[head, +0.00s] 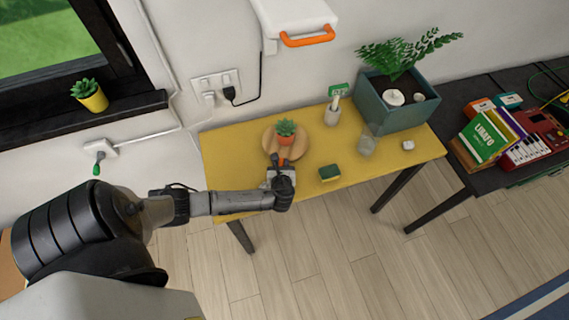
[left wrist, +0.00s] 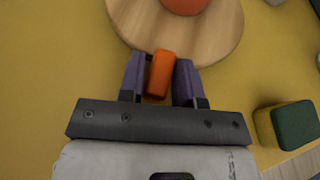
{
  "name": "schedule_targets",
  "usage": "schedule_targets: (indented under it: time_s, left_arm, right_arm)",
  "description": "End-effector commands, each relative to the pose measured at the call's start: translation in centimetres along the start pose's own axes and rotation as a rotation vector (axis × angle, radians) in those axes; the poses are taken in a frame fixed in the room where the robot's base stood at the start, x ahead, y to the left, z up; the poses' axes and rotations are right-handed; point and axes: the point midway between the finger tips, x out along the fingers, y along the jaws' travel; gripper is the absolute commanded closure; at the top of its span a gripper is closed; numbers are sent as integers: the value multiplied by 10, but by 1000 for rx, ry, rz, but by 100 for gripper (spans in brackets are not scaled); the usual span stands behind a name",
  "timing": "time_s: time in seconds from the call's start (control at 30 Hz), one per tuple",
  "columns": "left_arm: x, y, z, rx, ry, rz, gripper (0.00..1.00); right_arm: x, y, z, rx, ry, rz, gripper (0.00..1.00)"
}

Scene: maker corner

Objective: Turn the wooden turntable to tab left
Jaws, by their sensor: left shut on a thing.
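The round wooden turntable (head: 271,141) lies on the yellow table with a small potted succulent (head: 286,132) on it. It also shows at the top of the left wrist view (left wrist: 222,38). Its orange tab (left wrist: 160,72) sticks out at the near edge, towards my arm. My left gripper (left wrist: 159,82) has its two purple fingers on either side of the tab and is shut on it. In the head view the left gripper (head: 282,165) is at the turntable's front edge and partly hides the tab. My right gripper is in neither view.
A green and yellow sponge (head: 329,173) lies right of the gripper; it also shows in the left wrist view (left wrist: 287,125). A glass (head: 366,146), a holder with a green item (head: 332,117) and a planter (head: 398,112) stand further right. The table's left end (head: 225,165) is clear.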

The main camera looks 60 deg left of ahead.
Motion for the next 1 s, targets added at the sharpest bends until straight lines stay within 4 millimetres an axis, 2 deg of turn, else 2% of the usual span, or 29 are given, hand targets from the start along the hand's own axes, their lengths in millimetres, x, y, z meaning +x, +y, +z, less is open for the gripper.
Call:
schedule_targets:
  time_s: [0.03,0.6,0.63,0.77,1.0]
  left_arm:
    - [4,7,3,-2,-7,19,100]
    - [6,10,1,0,-5,23,100]
    - [6,10,1,1,-5,23,64]
    - [6,9,1,2,-4,20,52]
    - [4,7,0,3,-2,16,51]
  right_arm:
    - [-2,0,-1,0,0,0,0]
    - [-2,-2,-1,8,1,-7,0]
    - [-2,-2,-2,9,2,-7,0]
    - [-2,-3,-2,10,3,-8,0]
    - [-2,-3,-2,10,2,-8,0]
